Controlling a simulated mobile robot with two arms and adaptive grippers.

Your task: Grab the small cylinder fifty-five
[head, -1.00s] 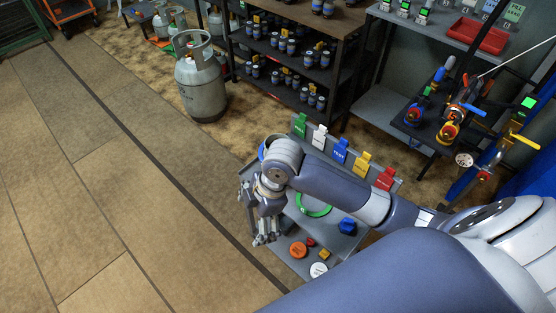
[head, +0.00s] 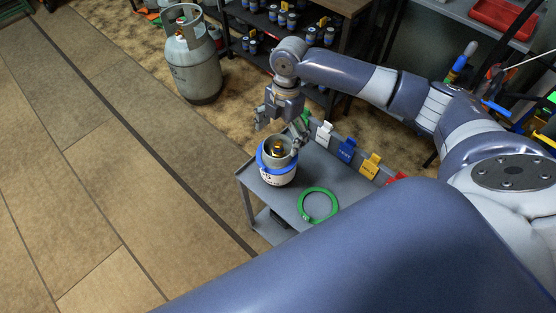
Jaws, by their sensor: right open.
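A small cylinder (head: 279,179) stands upright on the left end of the grey cart (head: 337,184). It has a grey top, a blue ring (head: 264,161) around it and a white lower band with dark digits, only partly readable. A yellow and dark valve shows in its collar. My right gripper (head: 280,132) is open and empty, pointing down just above the cylinder, one finger at the left and one close to the collar's right side. I cannot tell whether that finger touches it. My left gripper is out of view.
A green ring (head: 318,205) lies on the cart right of the cylinder. Green, white, blue, yellow and red tags line its back edge. A large grey cylinder (head: 193,62) stands on the floor beside a dark shelf (head: 354,7). The floor at left is clear.

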